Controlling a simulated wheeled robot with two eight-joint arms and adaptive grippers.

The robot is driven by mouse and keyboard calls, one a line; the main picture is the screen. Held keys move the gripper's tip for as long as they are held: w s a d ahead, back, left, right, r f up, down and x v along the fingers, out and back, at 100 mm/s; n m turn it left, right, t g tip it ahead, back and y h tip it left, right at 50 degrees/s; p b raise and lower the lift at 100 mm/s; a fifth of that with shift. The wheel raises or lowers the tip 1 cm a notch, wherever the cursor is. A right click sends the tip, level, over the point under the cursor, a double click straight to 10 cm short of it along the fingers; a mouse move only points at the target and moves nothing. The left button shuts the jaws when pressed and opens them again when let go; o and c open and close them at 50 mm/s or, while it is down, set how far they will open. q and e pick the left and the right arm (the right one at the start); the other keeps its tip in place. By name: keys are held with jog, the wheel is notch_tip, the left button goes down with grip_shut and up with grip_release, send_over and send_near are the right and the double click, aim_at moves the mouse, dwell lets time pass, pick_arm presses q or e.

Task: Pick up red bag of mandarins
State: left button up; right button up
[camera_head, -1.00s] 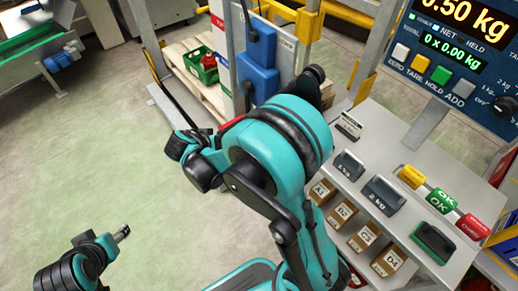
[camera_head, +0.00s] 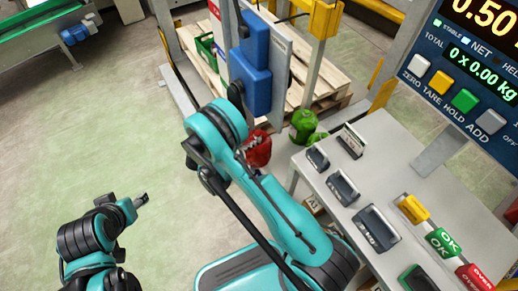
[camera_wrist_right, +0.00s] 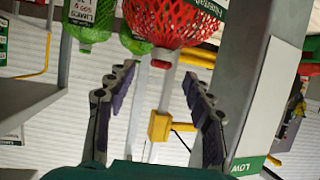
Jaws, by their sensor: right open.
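The red net bag (camera_head: 259,154) hangs near the blue unit in the head view, partly behind my right gripper (camera_head: 249,146). In the right wrist view the red bag (camera_wrist_right: 170,20) is at the top, with its tied red end pointing down. My right gripper (camera_wrist_right: 159,74) is open and empty there. Its fingers point toward the bag's lower end, which lies beyond the gap between the tips. I cannot tell whether they touch it. The bag's top is cut off. My left gripper (camera_head: 141,198) is over bare floor at the left; its jaws are too small to judge.
Green net bags (camera_head: 304,124) hang right of the red one; one bag labelled limes (camera_wrist_right: 90,20) shows in the wrist view. A grey post (camera_wrist_right: 250,80) stands close to the right finger. A table with weights (camera_head: 342,187) is at the right.

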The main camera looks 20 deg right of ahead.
aim_at(256, 133)
jog(key=b+x, duration=0.1)
jog(key=x, duration=0.3)
jog(key=shift+b, duration=0.3)
jog(key=shift+w+d, duration=0.1)
jog(key=shift+d, duration=0.15)
grip_shut()
jog(key=shift+r, duration=0.1)
